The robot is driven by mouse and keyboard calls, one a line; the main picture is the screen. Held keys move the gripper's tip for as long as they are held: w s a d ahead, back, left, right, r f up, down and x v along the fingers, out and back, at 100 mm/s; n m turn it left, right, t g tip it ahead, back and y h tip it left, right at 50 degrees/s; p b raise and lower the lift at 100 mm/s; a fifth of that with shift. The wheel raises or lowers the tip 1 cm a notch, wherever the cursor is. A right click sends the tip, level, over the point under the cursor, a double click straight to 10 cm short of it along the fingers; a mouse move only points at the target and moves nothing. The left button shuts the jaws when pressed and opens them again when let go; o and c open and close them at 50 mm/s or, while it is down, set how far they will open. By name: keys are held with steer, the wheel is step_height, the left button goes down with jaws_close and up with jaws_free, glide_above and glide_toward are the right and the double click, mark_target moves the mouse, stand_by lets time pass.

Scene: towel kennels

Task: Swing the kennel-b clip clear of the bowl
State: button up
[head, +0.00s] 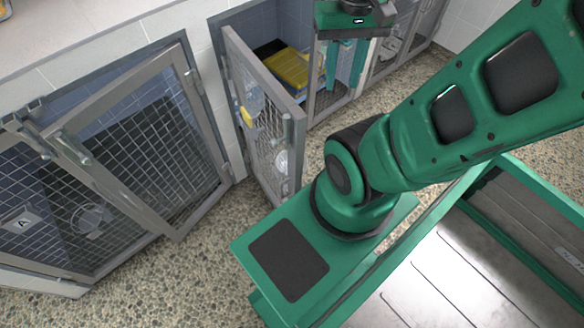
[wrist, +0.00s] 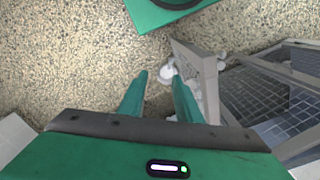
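The middle kennel's mesh door (head: 268,125) stands swung open. No B label is readable, so I cannot confirm it is kennel-b. A pale round bowl (head: 281,160) shows low at this door, and a clear rounded shape sits higher up. A yellow piece (head: 245,116) is on the door's edge; I cannot tell whether it is the clip. My gripper (head: 343,78) is above and right of the door, fingers pointing down, apart and empty. In the wrist view, a white round thing (wrist: 167,73), probably the bowl, lies beyond my gripper (wrist: 159,80), beside the door edge (wrist: 198,65).
The left kennel's door (head: 150,140) is ajar, with an A plate (head: 18,219) and a round holder (head: 90,219) on its front. Yellow and blue folded towels (head: 297,68) lie inside the middle kennel. Speckled floor (head: 190,270) is free in front.

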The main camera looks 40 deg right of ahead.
steer(key=shift+o, duration=0.4)
steer(key=shift+d, duration=0.2)
steer(key=shift+o, duration=1.1)
steer(key=shift+s+d+r, duration=0.1)
steer(key=shift+s+r, duration=0.15)
steer(key=shift+s, duration=0.25)
steer(key=w+d+f+g, duration=0.1)
steer(key=w+d+f, duration=0.2)
steer(key=w+f, duration=0.5)
steer(key=w+d+f+g, duration=0.1)
steer(key=w+d+f, duration=0.3)
steer(key=w+f, duration=0.5)
steer(key=s+a+f+y, duration=0.1)
steer(key=a+f, duration=0.2)
steer(key=f, duration=1)
steer(key=s+a+f+m+y, duration=0.1)
steer(key=a+f, duration=0.2)
steer(key=f, duration=1)
steer(key=s+a+f+m+y, duration=0.1)
steer(key=a+f, duration=0.2)
steer(key=f, duration=1)
steer(key=shift+s+f+g, duration=0.2)
steer(key=shift+f+g, duration=0.2)
